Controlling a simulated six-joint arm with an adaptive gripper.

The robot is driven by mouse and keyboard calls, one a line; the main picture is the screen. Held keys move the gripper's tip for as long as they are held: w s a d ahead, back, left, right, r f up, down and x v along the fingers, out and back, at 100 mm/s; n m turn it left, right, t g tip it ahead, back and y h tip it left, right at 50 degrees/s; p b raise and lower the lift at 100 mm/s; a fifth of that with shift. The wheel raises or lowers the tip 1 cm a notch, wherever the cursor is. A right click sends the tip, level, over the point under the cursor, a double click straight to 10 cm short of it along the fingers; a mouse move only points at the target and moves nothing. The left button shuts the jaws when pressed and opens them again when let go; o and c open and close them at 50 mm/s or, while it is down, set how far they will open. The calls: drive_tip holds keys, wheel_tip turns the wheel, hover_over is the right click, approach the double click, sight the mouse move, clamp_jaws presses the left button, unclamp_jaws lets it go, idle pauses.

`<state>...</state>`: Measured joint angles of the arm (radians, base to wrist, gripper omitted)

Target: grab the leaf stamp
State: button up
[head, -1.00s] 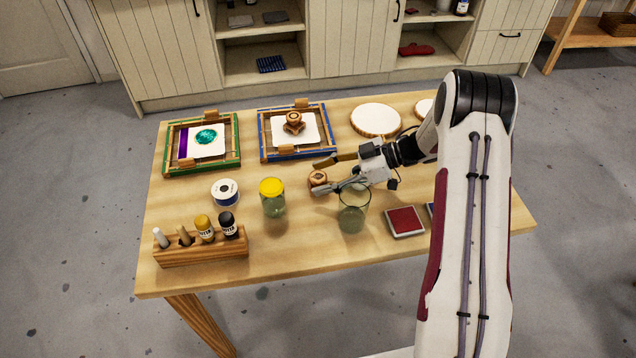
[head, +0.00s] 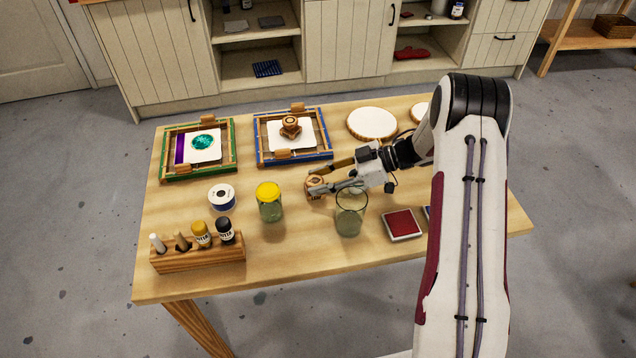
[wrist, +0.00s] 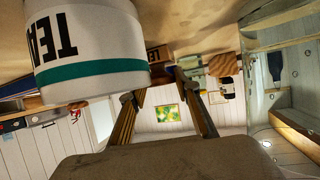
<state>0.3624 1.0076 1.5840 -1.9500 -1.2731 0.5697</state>
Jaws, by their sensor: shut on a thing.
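Another wooden stamp (head: 290,126) stands on the white sheet in the blue frame (head: 262,158).
A clear glass (head: 350,215) stands just below my gripper, and a yellow-lidded jar (head: 269,203) is to its left. A red ink pad (head: 402,224) lies to the right. A white container lettered TEA (wrist: 90,50) looms close in the wrist view.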

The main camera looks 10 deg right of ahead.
sight(320, 180)
drive_tip(key=shift+r, duration=0.15)
wheel_tip(320, 180, up, 10)
idle(0.6)
idle(0.6)
